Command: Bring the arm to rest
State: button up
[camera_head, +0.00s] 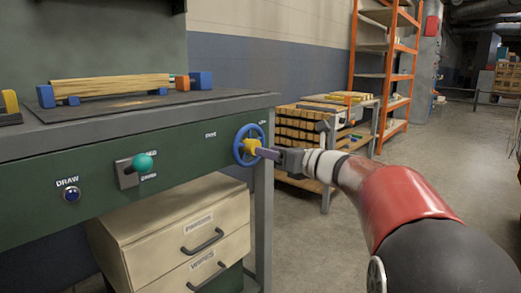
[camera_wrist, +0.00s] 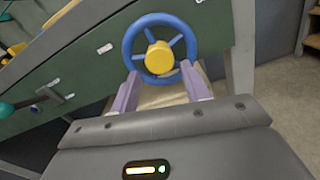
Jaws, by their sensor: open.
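My gripper (camera_head: 266,153) is at the right end of the green bench front, level with a blue handwheel (camera_head: 238,146) that has a yellow hub. In the wrist view, my gripper (camera_wrist: 165,92) has its two purple fingers apart, with the wheel (camera_wrist: 130,45) and its yellow hub (camera_wrist: 159,57) just ahead between and above the fingertips. Whether a finger touches the wheel I cannot tell. My arm reaches in from the lower right of the head view.
The bench (camera_head: 100,128) carries a wooden piece (camera_head: 110,85) between blue holders. A drawer cabinet (camera_head: 180,235) stands below. A timber rack (camera_head: 300,135) stands behind; open floor lies right.

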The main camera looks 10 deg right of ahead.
jog(key=shift+v, duration=1.05)
jog(key=s+d+f+m+h, duration=0.2)
jog(key=s+m+h, duration=0.4)
jog(key=m, duration=0.7)
jog(key=s+d+f+m+h, duration=0.15)
jog(key=s+m+h, duration=0.4)
jog(key=m, duration=0.85)
jog(key=s+a+f+m+g, duration=0.45)
jog(key=s+f+m, duration=0.25)
jog(key=s+f, duration=0.25)
jog(key=s+a+f+m+g, duration=0.45)
jog(key=s+f+m, duration=0.3)
jog(key=s, duration=0.35)
notch_tip(320, 180, up, 13)
jog(key=p, duration=1.3)
jog(key=shift+d+f+n+y+p, duration=0.25)
jog(key=shift+d+n+y+p, duration=0.1)
jog(key=shift+d+y, duration=0.1)
